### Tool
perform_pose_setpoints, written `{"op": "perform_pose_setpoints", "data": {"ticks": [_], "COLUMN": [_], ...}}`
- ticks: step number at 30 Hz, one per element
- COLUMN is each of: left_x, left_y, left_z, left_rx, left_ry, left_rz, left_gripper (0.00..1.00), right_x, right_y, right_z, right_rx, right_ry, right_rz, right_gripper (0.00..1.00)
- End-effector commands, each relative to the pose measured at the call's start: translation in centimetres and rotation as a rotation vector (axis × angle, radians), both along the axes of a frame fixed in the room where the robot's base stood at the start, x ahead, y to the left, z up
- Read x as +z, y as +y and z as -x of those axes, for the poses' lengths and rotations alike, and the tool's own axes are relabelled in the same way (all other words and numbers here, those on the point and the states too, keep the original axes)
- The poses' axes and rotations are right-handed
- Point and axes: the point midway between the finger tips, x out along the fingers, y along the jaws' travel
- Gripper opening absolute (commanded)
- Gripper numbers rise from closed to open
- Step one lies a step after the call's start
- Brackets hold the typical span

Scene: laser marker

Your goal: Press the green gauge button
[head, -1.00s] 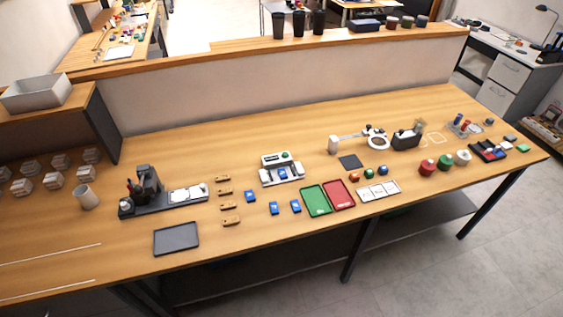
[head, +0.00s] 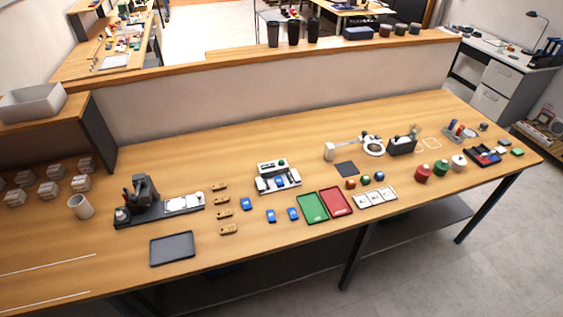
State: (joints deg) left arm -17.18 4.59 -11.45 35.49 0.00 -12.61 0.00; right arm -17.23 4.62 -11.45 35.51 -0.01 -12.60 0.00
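A white gauge device (head: 277,178) stands in the middle of the workbench, with a blue block in its front part. A small green button (head: 281,163) shows on its upper right part. Neither of my grippers shows in the head view, and nothing touches the device.
Blue blocks (head: 271,216) and wooden blocks (head: 220,188) lie in front and to the left. A dark marker machine (head: 145,188) stands further left. The bench behind the device is clear.

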Motion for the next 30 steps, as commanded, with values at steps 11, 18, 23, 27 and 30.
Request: {"op": "perform_pose_setpoints", "data": {"ticks": [11,18,23,27,30], "left_x": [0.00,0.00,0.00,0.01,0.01], "left_y": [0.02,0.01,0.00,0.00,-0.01], "left_z": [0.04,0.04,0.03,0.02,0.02], "left_rx": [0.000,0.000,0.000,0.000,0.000], "left_ry": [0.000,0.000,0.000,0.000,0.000], "left_rz": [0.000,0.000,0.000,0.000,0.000], "left_gripper": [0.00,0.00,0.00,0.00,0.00], "right_x": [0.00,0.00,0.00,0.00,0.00], "right_y": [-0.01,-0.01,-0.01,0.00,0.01], "right_z": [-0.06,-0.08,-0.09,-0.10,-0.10], "right_rx": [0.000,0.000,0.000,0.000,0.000], "right_ry": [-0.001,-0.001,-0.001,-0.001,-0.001], "right_rz": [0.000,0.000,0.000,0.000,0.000], "right_gripper": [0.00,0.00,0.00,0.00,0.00]}}
